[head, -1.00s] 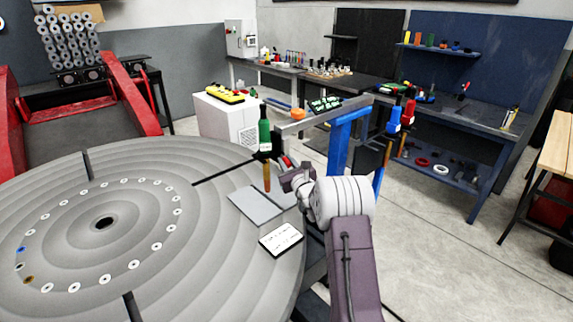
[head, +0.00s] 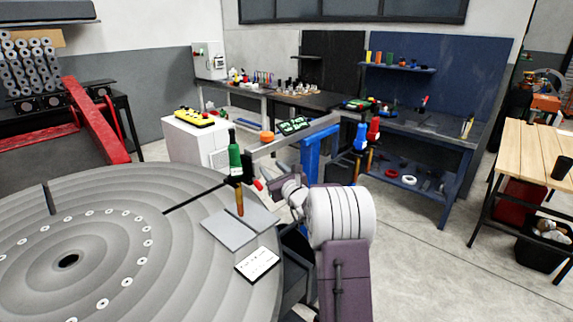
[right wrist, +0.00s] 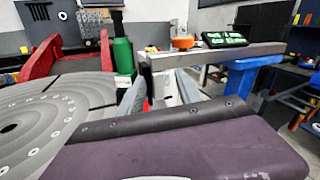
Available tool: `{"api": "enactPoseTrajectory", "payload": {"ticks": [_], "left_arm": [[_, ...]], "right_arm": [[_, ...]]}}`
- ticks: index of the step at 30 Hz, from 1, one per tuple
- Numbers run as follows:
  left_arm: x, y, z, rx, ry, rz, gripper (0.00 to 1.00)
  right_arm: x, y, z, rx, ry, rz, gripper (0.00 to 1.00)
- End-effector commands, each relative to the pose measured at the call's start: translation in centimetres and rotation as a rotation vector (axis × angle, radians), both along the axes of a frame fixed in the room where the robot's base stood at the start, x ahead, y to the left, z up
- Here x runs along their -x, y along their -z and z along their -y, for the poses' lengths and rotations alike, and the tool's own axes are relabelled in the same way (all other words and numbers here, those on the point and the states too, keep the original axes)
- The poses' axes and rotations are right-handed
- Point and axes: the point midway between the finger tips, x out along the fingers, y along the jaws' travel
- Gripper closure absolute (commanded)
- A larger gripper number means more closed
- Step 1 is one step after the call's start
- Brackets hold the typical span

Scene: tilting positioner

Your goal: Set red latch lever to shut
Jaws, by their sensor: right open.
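The red latch lever (head: 258,184) shows as a small red piece near the right edge of the round grey table (head: 110,215), beside a dark bracket under a green bottle-shaped handle (head: 235,160). In the right wrist view a narrow red part of the lever (right wrist: 147,104) shows by the left finger; the rest is hidden. My right gripper (head: 269,177) is just right of the lever, its fingers pointing toward it. In the right wrist view its two grey fingers (right wrist: 160,92) stand apart, open. Contact with the lever cannot be told. My left gripper is out of view.
A grey rail on a blue post (head: 311,155) runs just behind the right gripper. Blue (head: 361,136) and red (head: 374,128) handles stand at its right. A white sign (head: 257,264) lies at the table's edge.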

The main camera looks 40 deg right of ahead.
Motion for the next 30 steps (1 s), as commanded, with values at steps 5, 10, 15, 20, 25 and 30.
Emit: {"api": "enactPoseTrajectory", "payload": {"ticks": [5,10,15,20,25,30], "left_arm": [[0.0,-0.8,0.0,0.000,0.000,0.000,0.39],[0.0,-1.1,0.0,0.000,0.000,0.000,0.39],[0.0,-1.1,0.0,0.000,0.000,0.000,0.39],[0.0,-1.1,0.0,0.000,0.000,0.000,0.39],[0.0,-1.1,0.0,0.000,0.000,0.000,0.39],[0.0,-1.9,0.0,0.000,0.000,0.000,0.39]], "right_arm": [[3.3,-2.4,1.8,0.000,0.003,0.001,0.59],[4.8,-3.3,2.6,0.000,0.000,0.000,0.59],[5.0,-3.4,2.7,-0.001,-0.001,0.001,0.59],[5.0,-3.4,2.7,0.000,-0.001,0.000,0.67],[4.9,-4.6,1.6,0.276,-0.037,0.011,1.00],[4.4,-4.1,-0.8,0.972,-0.148,0.085,1.00]]}}
